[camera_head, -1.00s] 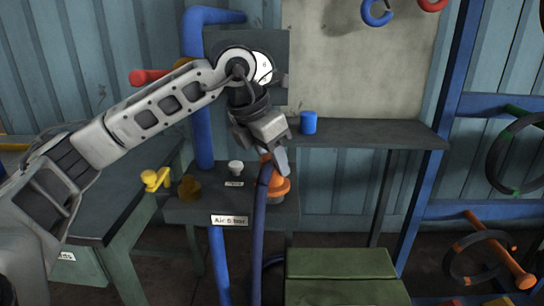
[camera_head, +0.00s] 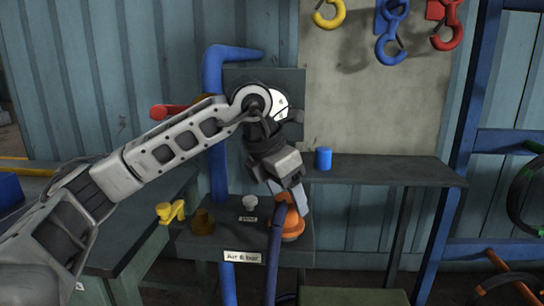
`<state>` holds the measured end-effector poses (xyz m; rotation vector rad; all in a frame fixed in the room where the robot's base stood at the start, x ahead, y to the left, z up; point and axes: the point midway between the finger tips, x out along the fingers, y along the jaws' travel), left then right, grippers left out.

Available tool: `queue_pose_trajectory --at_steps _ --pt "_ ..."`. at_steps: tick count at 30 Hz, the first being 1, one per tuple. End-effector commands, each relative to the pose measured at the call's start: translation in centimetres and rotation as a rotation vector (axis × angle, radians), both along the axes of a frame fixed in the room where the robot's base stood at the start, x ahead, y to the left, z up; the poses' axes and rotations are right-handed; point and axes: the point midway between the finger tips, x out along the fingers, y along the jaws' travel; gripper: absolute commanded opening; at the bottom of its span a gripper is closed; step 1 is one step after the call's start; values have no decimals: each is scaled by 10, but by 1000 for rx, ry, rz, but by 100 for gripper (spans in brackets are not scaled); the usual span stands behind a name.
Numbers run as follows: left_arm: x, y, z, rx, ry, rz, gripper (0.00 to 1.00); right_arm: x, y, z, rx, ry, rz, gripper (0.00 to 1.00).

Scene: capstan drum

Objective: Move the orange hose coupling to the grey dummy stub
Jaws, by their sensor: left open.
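The orange hose coupling (camera_head: 292,224) sits upright on the dark bench with the "Air 6 bar" label, and a dark blue hose (camera_head: 274,255) runs down beside it. My left gripper (camera_head: 288,198) points down at the coupling's top with its fingers apart. The fingers hide part of the coupling; I cannot tell whether they touch it. A pale grey knob-like piece (camera_head: 249,203) stands left of the coupling above a small label. I cannot tell whether it is the grey dummy stub. My right gripper is not in view.
A brass fitting (camera_head: 203,221) and a yellow valve handle (camera_head: 170,212) are further left. A blue cylinder (camera_head: 323,158) stands on the shelf (camera_head: 390,170) at right. A red handle (camera_head: 172,110) and a blue pipe (camera_head: 217,170) are behind my left arm. Hooks hang at the upper right.

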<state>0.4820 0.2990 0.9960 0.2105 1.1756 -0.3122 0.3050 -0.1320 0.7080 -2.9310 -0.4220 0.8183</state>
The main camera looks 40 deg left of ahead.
Motion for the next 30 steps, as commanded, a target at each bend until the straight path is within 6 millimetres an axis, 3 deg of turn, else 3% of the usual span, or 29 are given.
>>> queue_pose_trajectory --at_steps 15,21,30 --pt "-41 15 112 -1 -4 -1 66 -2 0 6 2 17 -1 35" --pt "-50 18 134 0 -2 -1 66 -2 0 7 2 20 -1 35" --pt "-52 19 138 -2 0 -2 66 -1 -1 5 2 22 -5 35"
